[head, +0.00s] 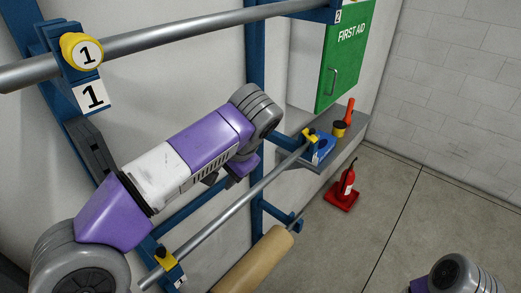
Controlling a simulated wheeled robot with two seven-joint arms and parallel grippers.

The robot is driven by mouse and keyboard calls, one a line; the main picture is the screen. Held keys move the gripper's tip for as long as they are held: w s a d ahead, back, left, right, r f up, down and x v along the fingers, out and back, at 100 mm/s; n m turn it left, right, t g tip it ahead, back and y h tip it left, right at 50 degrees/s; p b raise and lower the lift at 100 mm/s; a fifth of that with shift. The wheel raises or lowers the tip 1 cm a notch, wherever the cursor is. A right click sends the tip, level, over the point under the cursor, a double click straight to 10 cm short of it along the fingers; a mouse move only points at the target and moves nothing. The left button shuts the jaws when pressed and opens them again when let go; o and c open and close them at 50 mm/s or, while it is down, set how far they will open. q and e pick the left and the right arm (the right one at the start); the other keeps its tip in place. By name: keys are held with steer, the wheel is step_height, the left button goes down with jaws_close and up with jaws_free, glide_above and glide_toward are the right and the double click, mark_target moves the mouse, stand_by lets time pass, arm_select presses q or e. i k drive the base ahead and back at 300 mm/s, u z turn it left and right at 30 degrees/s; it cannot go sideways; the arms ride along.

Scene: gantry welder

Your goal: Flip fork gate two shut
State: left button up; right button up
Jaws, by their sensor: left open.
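A blue bracket with a white plate marked 2 (338,16) holds the far end of the upper grey rod (190,32) at the top edge; its upper part is cut off, so I cannot tell how its gate stands. The near bracket has a round yellow knob marked 1 (83,51) and a plate marked 1 (94,96). The lower rod (235,205) has yellow-and-black pieces at its far bracket (310,135) and near bracket (166,259). My left gripper (222,176) is open, partly hidden under my purple forearm, between the rods. My right gripper is out of view.
A green first aid cabinet (343,55) hangs at the right. A grey shelf (350,150) carries a blue item and a red-orange item. A brown roll (255,262) lies low.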

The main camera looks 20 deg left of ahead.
mark_target(309, 135)
steer(key=u, duration=0.4)
steer(key=k, duration=0.3)
steer(key=z, duration=1.15)
steer(key=i, duration=1.45)
steer(key=u, duration=0.7)
